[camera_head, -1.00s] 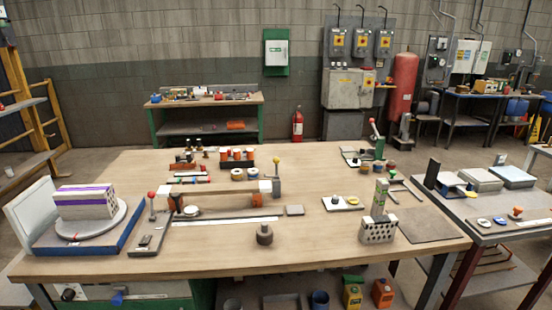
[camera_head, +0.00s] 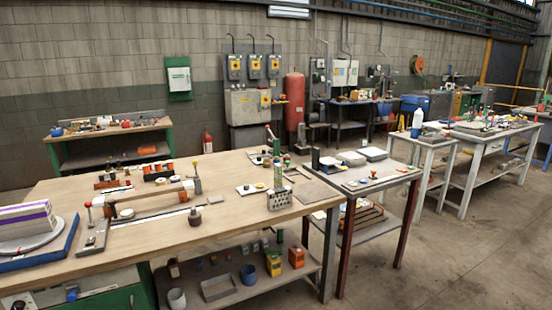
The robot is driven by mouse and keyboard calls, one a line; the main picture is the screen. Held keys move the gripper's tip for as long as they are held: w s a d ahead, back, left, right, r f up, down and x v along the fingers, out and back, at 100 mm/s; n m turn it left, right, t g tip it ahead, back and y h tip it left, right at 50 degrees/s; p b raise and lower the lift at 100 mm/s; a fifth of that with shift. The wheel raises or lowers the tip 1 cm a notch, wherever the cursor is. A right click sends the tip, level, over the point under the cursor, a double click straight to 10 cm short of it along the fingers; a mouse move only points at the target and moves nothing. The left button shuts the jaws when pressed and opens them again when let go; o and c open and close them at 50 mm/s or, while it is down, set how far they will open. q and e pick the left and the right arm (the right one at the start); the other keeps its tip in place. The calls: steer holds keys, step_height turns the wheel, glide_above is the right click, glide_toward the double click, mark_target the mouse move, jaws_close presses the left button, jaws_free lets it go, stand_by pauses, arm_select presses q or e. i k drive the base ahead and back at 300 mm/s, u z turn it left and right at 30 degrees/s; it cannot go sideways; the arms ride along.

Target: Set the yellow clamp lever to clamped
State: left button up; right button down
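A lever with a small yellow knob (camera_head: 196,164) stands upright on a grey block at the right end of a long fixture (camera_head: 150,198) on the wooden workbench. The knob is small in the picture, so I cannot tell whether the lever is clamped. A lever with a red knob (camera_head: 88,206) stands at the fixture's left end, on a grey plate. Neither of my grippers is in view.
A perforated block (camera_head: 279,198) stands near the wooden workbench's (camera_head: 180,235) right end. A striped block on a round turntable (camera_head: 25,243) is at the far left. A grey side table (camera_head: 367,180) stands to the right. Open floor (camera_head: 440,260) lies at the lower right.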

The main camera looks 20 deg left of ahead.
mark_target(194, 163)
steer(key=z, duration=0.2)
steer(key=k, duration=0.3)
steer(key=z, duration=0.05)
steer(key=i, duration=1.35)
steer(key=u, duration=0.9)
steer(key=i, duration=0.95)
steer(key=u, duration=1.5)
steer(key=i, duration=0.6)
steer(key=u, duration=0.65)
